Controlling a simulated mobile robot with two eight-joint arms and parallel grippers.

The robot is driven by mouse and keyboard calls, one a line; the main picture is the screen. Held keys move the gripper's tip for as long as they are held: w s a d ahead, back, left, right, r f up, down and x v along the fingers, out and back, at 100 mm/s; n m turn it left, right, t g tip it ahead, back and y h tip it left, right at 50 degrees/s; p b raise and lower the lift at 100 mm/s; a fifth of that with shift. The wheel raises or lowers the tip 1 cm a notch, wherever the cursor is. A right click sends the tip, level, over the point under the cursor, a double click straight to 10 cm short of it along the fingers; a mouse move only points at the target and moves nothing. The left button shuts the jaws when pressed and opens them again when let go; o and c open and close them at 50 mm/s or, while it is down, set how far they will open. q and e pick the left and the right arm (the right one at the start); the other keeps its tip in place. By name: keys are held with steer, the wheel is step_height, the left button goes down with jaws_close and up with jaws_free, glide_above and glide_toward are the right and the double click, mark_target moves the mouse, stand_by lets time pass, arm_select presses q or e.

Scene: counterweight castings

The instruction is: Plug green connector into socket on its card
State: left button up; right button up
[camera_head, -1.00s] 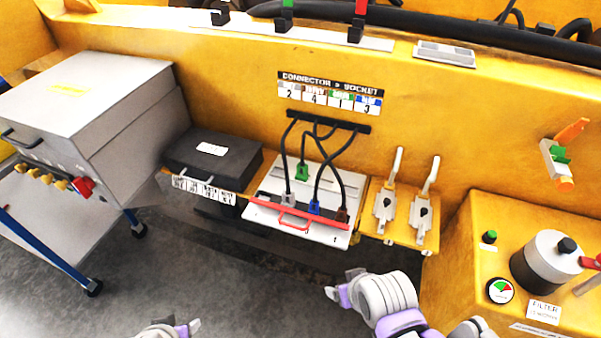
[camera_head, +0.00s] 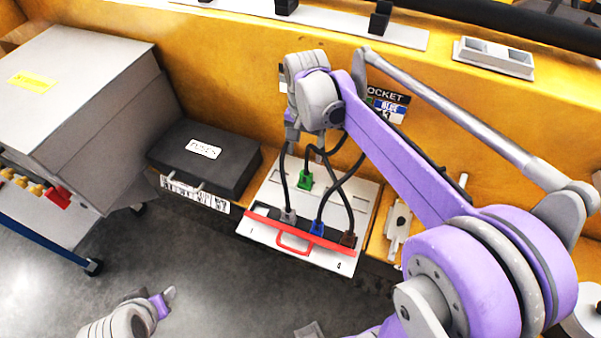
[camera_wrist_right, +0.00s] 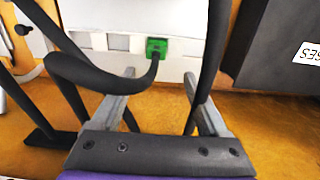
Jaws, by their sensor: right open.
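The green connector (camera_head: 305,180) is at the back part of a white panel (camera_head: 345,190), with a black cable on it. In the right wrist view the green connector (camera_wrist_right: 157,47) sits at the panel's edge, beyond and between my fingertips. Whether it is seated in a socket I cannot tell. My right gripper (camera_wrist_right: 158,76) is open and empty, with black cables close around its fingers. In the head view my right arm covers most of the connector-to-socket card (camera_head: 388,106); its blue entry reads 3. My left gripper (camera_head: 168,296) is low at left, away from the panel.
Grey (camera_head: 288,215), blue (camera_head: 317,227) and brown (camera_head: 347,238) connectors with cables stand along the panel's front, by a red bar with a handle (camera_head: 292,242). A black fuse box (camera_head: 205,160) is left of the panel. A grey cabinet (camera_head: 80,90) stands further left.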

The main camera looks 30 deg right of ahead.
mark_target(306, 174)
steer(key=f, duration=0.2)
steer(key=shift+s+a+f, duration=0.15)
steer(key=shift+s+f, duration=0.2)
steer(key=shift+f, duration=0.05)
steer(key=shift+w+f, duration=0.1)
steer(key=shift+f, duration=0.55)
steer(key=f, duration=0.5)
steer(key=shift+s, duration=0.25)
steer(key=shift+c, duration=0.3)
jaws_close()
